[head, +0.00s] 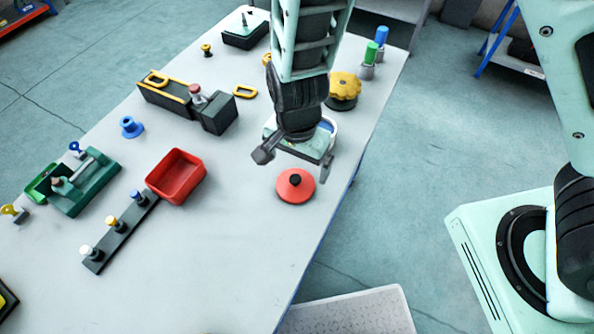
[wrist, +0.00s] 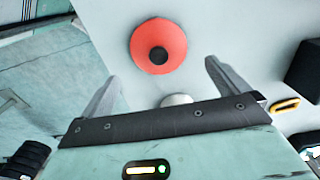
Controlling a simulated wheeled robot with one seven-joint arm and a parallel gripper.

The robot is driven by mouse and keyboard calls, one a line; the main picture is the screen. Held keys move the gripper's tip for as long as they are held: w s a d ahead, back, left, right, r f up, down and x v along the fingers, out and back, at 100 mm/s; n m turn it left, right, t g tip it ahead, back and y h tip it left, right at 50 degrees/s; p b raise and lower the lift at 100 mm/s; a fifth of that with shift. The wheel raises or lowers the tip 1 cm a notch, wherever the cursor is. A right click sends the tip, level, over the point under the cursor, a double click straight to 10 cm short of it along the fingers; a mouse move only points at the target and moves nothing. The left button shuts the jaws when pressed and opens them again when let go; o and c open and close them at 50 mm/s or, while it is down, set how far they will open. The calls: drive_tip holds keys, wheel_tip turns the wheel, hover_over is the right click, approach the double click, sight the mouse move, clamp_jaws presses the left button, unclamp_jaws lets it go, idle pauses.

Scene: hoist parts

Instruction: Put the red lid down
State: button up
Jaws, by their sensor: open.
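The red lid (head: 296,187) is a round disc with a black knob. It lies flat on the table near the right edge. In the wrist view the red lid (wrist: 158,45) shows whole, beyond the fingertips. My gripper (head: 296,163) is open and empty, just behind and above the lid and apart from it. In the wrist view my gripper (wrist: 160,75) has its two fingers spread wide with nothing between the tips. A round, pale-rimmed thing with blue inside (head: 329,126) is partly hidden behind my gripper.
A red tray (head: 178,178) stands left of the lid, with a dark strip of knobs (head: 120,232) beside it. A yellow knobbed wheel (head: 344,86) stands behind my gripper. The table (head: 225,265) is bare in front of the lid. Its right edge is close.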

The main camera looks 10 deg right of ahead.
sight(297, 175)
drive_tip(key=s+d+r+n, duration=0.3)
drive_tip(key=s+r+n, duration=0.3)
drive_tip(key=r, duration=0.3)
drive_tip(key=s+d+r+n, duration=0.4)
drive_tip(key=s+r+n, duration=0.2)
drive_tip(key=r+n, duration=0.3)
drive_tip(key=shift+d+r+y, duration=0.3)
drive_tip(key=shift+r, duration=0.45)
